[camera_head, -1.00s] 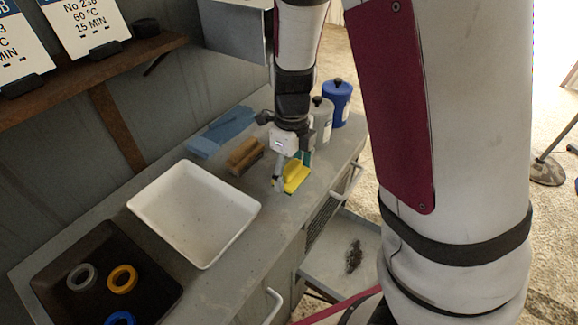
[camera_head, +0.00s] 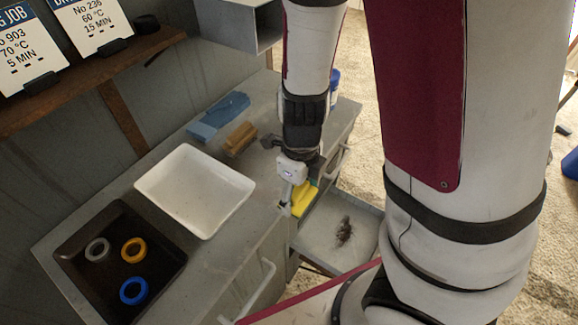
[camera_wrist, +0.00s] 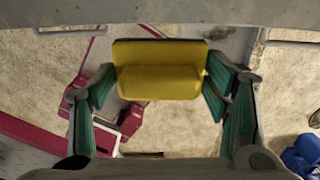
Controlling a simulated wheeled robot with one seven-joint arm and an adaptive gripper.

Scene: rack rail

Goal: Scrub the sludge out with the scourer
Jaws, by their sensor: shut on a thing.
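My gripper (camera_wrist: 160,100) is shut on the yellow scourer (camera_wrist: 160,72), which sits between its green-padded fingers in the wrist view. In the head view the scourer (camera_head: 304,198) hangs at the counter's front edge, beside the open drawer. The dark sludge (camera_head: 344,232) is a patch on the floor of the pulled-out pale drawer (camera_head: 318,236), to the right of and below the scourer. The scourer is apart from the sludge. A small part of the drawer and dark patch shows at the top of the wrist view.
On the grey counter stand a white tray (camera_head: 186,222), a black tray (camera_head: 62,264) with rings, a wooden brush (camera_head: 240,139) and blue cloths (camera_head: 217,117). A blue canister (camera_head: 334,84) is partly hidden behind my arm. A shelf with sign cards (camera_head: 92,22) is at upper left.

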